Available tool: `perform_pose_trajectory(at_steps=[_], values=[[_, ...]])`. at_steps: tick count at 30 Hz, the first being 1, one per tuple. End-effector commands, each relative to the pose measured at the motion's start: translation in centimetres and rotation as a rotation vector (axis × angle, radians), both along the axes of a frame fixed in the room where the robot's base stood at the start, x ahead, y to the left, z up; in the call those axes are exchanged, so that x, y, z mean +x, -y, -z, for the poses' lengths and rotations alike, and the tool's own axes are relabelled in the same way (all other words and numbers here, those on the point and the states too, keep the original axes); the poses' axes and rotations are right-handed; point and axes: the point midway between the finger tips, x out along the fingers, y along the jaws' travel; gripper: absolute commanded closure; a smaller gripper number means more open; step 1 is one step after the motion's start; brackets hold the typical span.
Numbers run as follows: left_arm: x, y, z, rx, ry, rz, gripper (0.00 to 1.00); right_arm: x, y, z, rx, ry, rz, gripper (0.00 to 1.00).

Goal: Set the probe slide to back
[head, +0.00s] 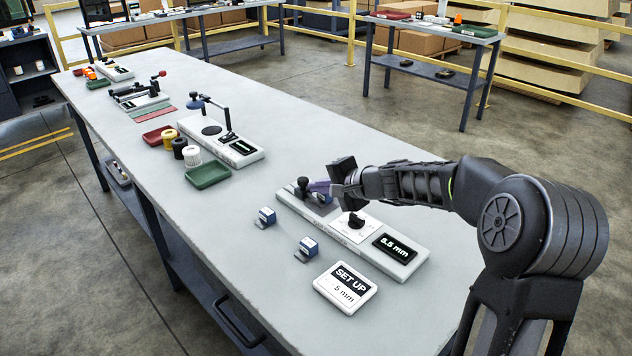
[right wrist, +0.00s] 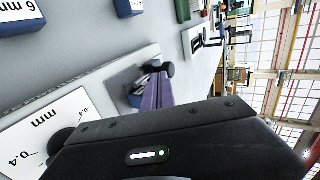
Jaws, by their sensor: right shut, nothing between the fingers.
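The gauge base (head: 290,205) is a long white block on the bench. At its far left end is the probe slide with a black knob (head: 303,184) on a grey mount. A black dial (head: 356,220) sits on a white card mid-base, and a display (head: 394,249) reads 5.5 mm. My right gripper (head: 318,187) is shut and empty, its purple fingers beside the slide knob. In the right wrist view the fingers (right wrist: 158,92) point at the black knob (right wrist: 168,68); I cannot tell if they touch. My left gripper is not in view.
Farther along are a green tray (head: 208,175), spools and another instrument (head: 240,150). The bench's left front surface is clear.

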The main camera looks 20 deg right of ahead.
Motion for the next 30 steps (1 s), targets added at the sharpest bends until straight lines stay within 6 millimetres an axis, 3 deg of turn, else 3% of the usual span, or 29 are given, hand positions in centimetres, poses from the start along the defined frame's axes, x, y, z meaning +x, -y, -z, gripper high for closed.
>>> perform_pose_trajectory(at_steps=[16,24,30], values=[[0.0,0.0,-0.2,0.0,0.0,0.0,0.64,1.3,-0.5,0.0,0.0,0.001,-0.001,1.0],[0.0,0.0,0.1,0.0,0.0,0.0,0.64,5.3,-1.9,0.1,-0.001,0.0,-0.002,1.0],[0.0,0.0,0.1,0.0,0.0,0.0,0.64,5.9,-2.0,-0.1,0.0,0.002,0.002,1.0]])
